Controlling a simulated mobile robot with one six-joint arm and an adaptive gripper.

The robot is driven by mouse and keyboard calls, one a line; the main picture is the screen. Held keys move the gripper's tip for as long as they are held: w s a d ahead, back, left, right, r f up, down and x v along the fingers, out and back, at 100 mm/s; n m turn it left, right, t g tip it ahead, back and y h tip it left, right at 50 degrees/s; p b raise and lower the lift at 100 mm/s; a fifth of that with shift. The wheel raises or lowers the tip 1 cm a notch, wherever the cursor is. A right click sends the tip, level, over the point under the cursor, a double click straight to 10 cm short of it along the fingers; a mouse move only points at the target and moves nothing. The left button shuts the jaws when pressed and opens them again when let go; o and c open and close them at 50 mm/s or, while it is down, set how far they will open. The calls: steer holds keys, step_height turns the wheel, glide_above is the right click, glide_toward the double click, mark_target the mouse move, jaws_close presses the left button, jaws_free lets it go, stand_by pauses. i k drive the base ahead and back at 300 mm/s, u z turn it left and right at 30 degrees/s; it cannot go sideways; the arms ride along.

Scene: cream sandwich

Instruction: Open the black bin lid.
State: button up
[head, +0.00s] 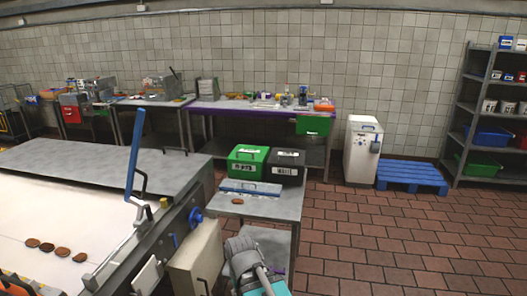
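I cannot make out my gripper's fingers in this view.
The green bin (240,174) stands left of the black bin. A blue-grey tray-like object (251,188) and a brown biscuit (237,201) lie in front. A conveyor with a blue lever (134,155) is at left. Tiled floor (370,230) at right is clear.

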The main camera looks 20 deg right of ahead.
mark_target(278, 156)
steer(key=u, duration=0.15)
steer(key=i, duration=1.5)
steer(key=z, duration=0.8)
steer(key=i, duration=0.55)
steer(key=z, duration=0.4)
steer(key=k, duration=0.95)
steer(key=z, duration=0.05)
steer(key=i, duration=0.15)
steer(key=z, duration=0.1)
